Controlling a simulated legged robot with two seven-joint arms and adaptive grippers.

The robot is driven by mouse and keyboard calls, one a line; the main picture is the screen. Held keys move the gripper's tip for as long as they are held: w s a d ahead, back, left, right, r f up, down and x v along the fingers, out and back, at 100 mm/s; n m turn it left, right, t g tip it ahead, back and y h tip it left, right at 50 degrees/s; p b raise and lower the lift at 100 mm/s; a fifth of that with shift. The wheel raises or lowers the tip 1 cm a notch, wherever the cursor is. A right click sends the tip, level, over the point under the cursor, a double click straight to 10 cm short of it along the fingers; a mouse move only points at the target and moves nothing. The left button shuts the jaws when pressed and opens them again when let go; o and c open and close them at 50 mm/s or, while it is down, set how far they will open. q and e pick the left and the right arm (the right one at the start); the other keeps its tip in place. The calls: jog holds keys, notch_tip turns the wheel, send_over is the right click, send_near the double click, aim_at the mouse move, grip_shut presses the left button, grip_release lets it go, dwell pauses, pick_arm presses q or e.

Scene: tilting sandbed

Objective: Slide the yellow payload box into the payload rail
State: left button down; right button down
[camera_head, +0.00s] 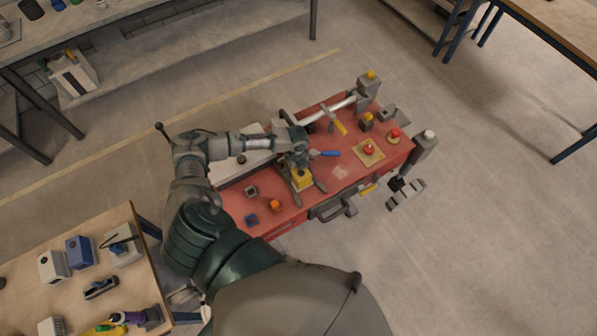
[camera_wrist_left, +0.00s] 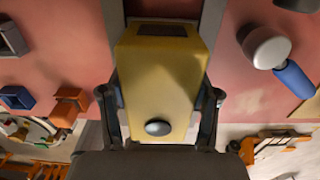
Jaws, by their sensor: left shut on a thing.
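The yellow payload box (camera_wrist_left: 160,75) fills the middle of the left wrist view, with a dark window at its far end and a round grey knob near me. My left gripper (camera_wrist_left: 161,99) is shut on it, one finger on each side. In the head view the box (camera_head: 301,182) shows small and yellow below my left gripper (camera_head: 299,170), over the red bench. The payload rail seems to be the grey strips (camera_wrist_left: 211,25) beside the box's far end. I cannot tell whether the box sits inside it. My right gripper is not in view.
The red bench (camera_head: 341,188) also holds a blue-handled tool (camera_head: 327,153), an orange block (camera_head: 275,205), a blue block (camera_head: 251,219) and red buttons (camera_head: 369,149) at the right. A wooden table (camera_head: 127,288) stands at the lower left. Open floor lies to the right.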

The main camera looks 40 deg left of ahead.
pick_arm(q)
jog(key=shift+a+f, duration=0.1)
jog(key=shift+a, duration=0.15)
jog(key=shift+c, duration=1.7)
grip_release()
jog(key=shift+o, duration=0.8)
jog(key=shift+w, duration=0.1)
jog(key=shift+w+a+f, duration=0.1)
jog(key=shift+a, duration=0.1)
jog(key=shift+o, duration=0.9)
jog(key=shift+d, duration=0.1)
jog(key=shift+d, duration=0.15)
